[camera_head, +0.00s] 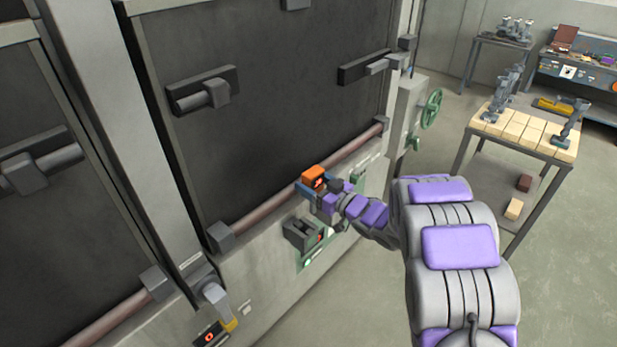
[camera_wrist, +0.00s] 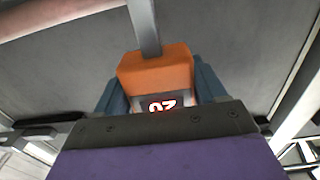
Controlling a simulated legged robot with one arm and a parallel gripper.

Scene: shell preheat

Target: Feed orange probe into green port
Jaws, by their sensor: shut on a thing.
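The orange probe (camera_head: 313,178) is an orange block with a small red-lit display, held in my gripper (camera_head: 316,190) in front of the dark panel. In the wrist view the orange probe (camera_wrist: 156,72) sits between the two blue fingers of my gripper (camera_wrist: 155,88), with a grey shaft extending from it and lit digits on its face. My gripper is shut on it. A port with green plating (camera_head: 304,258) is on the pale lower wall, below and left of my gripper. A second green-edged fitting (camera_head: 357,179) lies to the right, partly hidden by my gripper.
A grey-and-yellow fitting (camera_head: 216,300) with a lit display (camera_head: 209,337) is at the lower left. A reddish pipe (camera_head: 290,190) runs along the dark panel's lower edge. A green handwheel (camera_head: 432,108) is right. A block-topped table (camera_head: 522,130) stands farther right. Floor at lower right is clear.

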